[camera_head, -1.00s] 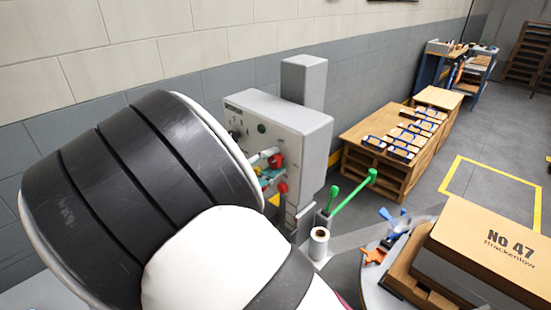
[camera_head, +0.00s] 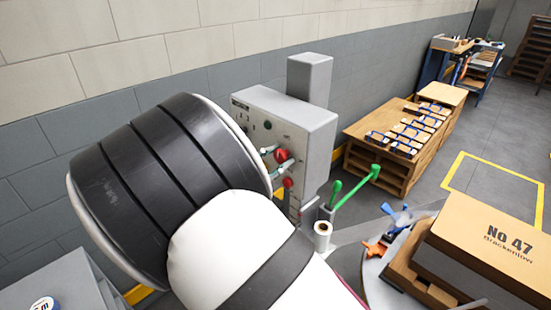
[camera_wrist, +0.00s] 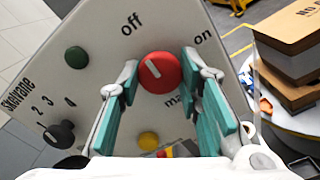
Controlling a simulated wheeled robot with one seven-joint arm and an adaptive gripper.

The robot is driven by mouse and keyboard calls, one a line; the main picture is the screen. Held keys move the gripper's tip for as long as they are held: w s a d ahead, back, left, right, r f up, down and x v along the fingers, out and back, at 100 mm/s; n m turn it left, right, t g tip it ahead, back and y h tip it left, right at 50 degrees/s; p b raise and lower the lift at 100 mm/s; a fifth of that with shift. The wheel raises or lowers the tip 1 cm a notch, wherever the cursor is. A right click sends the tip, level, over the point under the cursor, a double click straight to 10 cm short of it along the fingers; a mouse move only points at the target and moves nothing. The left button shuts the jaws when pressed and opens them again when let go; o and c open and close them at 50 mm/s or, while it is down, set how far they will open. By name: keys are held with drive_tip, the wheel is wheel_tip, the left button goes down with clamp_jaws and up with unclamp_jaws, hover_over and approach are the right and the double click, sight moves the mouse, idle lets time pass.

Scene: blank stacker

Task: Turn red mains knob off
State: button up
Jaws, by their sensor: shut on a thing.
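The red mains knob (camera_wrist: 160,72) is round with a white pointer mark, on a pale panel (camera_wrist: 95,45) in the wrist view. Its mark points to the upper left, on the side of the printed "off"; "on" is at the upper right. My gripper (camera_wrist: 160,78) has its teal-padded fingers on either side of the knob, shut on it. The head view shows the red knob (camera_head: 281,156) and my gripper (camera_head: 274,156) at the panel (camera_head: 315,128). My arm hides part of the panel's left side there.
A green button (camera_wrist: 76,58), a black selector knob (camera_wrist: 60,134) and a yellow button (camera_wrist: 148,140) are close by on the panel. Green-handled levers (camera_head: 357,185) stand right of it. A turntable (camera_head: 372,272) with a labelled box (camera_head: 485,235) is at the right.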

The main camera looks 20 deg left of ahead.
drive_tip(key=shift+n, duration=0.3)
drive_tip(key=o, duration=1.2)
drive_tip(key=v, duration=1.2)
